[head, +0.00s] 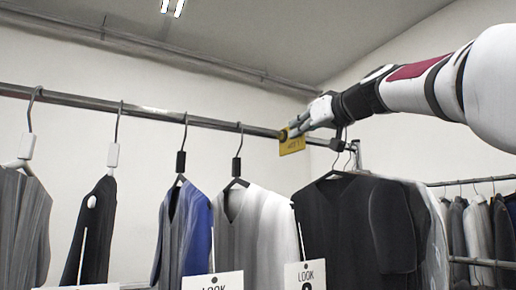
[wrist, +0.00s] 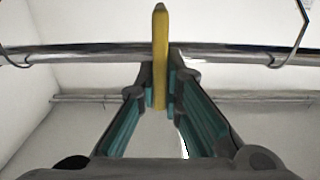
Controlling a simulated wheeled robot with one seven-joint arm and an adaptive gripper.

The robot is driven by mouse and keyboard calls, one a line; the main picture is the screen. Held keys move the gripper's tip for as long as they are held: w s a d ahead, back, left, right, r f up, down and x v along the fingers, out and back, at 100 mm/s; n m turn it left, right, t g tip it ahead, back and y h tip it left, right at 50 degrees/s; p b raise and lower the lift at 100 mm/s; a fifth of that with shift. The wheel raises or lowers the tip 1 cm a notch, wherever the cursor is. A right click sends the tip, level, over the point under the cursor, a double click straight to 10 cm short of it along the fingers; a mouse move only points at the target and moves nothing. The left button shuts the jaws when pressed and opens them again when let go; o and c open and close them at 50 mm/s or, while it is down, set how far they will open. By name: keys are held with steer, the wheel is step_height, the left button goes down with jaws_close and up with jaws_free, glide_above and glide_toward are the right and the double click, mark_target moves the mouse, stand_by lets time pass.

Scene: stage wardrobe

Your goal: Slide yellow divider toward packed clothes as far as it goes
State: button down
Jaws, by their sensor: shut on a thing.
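The yellow divider (head: 292,144) hangs on the metal rail (head: 215,123) in the head view, towards its right end. My gripper (head: 290,131) reaches in from the right and is shut on the divider. In the wrist view the divider (wrist: 160,60) stands edge-on between the fingertips (wrist: 161,92), with the rail (wrist: 100,53) running across behind it. The packed clothes (head: 345,225), dark jackets on hangers, hang close together to the right of the divider. A gap of rail separates the divider from the nearest hanger hook. My gripper partly hides the divider's top.
Several spaced garments hang left of the divider, including a grey one (head: 255,215) and a blue one (head: 190,228). White LOOK cards (head: 305,274) show low in front. Another clothes rack (head: 480,182) stands at the far right. Bare rail lies left of the divider.

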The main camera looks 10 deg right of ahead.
steer(key=w+d, duration=0.3)
steer(key=d, duration=0.7)
steer(key=shift+w+d, duration=0.15)
steer(key=shift+d, duration=0.05)
steer(key=c, duration=1.7)
jaws_free()
steer(key=shift+d, duration=0.1)
steer(key=v, duration=1.2)
